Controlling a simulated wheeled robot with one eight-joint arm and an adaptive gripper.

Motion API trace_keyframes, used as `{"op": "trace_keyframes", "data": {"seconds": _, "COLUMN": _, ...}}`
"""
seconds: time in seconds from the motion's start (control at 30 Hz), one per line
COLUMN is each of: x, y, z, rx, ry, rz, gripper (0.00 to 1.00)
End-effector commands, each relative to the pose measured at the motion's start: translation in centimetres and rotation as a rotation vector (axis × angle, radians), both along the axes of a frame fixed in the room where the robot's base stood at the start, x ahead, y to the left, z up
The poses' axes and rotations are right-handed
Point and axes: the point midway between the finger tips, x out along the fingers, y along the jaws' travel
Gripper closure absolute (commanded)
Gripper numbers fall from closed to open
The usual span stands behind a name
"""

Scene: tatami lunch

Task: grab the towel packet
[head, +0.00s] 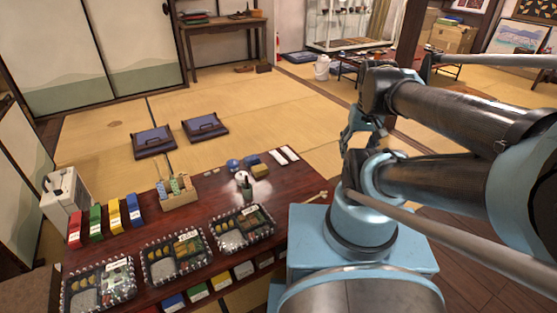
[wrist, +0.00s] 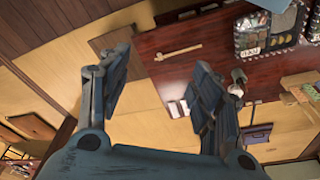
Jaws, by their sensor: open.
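Two slim white packets, which look like the towel packets (head: 286,155), lie side by side near the far right end of the dark red table. In the wrist view the white packets (wrist: 178,108) show between my fingers, lower down than the fingertips and some way off. My gripper (wrist: 161,62) is open with nothing between its fingers. In the head view my gripper (head: 352,140) is up to the right of the packets, partly hidden by my arm. It is apart from the table.
The red table (head: 205,205) carries several bento trays (head: 176,257), a wooden box (head: 178,197) of small items, coloured packs, a small bottle (head: 245,184) and blue pieces (head: 234,164) left of the packets. A pale wooden stick (wrist: 178,52) lies near the table end. Cushions (head: 204,127) rest on the tatami beyond.

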Motion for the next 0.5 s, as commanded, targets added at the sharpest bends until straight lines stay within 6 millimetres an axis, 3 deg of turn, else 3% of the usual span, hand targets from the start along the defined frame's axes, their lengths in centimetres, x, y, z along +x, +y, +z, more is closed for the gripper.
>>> {"op": "trace_keyframes", "data": {"seconds": 0.5, "x": 10.6, "y": 2.6, "z": 5.9, "rx": -0.008, "ry": 0.036, "rz": 0.109, "gripper": 0.42}}
